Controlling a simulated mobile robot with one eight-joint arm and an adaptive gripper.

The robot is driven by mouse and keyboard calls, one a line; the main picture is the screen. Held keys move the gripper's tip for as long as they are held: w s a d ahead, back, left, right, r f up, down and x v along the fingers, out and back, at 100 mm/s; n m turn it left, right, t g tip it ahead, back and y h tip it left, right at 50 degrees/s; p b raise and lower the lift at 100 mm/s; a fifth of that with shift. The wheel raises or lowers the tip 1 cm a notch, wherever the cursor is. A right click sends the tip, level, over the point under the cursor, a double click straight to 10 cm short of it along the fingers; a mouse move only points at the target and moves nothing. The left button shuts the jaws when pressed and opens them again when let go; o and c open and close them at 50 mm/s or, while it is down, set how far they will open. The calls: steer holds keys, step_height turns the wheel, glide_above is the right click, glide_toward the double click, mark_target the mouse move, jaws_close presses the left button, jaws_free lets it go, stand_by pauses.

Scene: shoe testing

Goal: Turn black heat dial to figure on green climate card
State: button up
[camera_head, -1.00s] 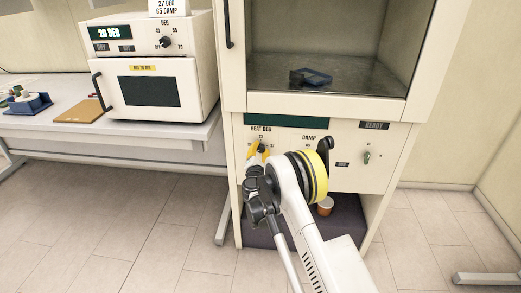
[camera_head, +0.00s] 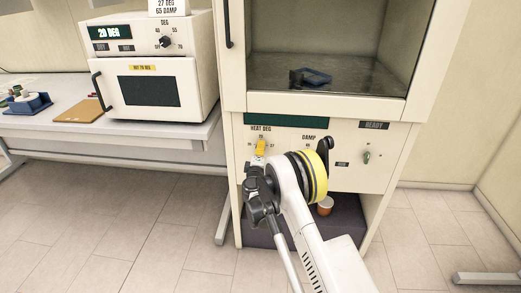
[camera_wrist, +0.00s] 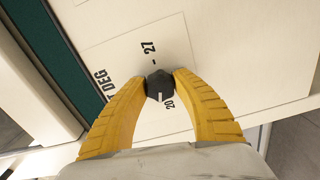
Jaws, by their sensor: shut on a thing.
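The black heat dial (camera_wrist: 160,84) sits on the cream cabinet panel. My gripper (camera_wrist: 161,82) is shut on it, with yellow fingers touching both sides. In the wrist view, "27" is printed above the dial and "20" just below; a white mark on its lower face seems to point toward the 20. In the head view, my gripper (camera_head: 261,147) covers the dial under "HEAT DEG". The climate card (camera_head: 168,6) on the oven looks white, reads "27 DEG 65 DAMP", and its top is cut off.
The damp dial (camera_head: 324,146) is partly hidden by my arm. An orange cup (camera_head: 325,206) stands below the panel.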

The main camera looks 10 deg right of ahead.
steer(key=m, duration=0.4)
steer(key=shift+m, duration=0.4)
stand_by(0.4)
steer(key=o, duration=1.2)
steer(key=v, duration=1.2)
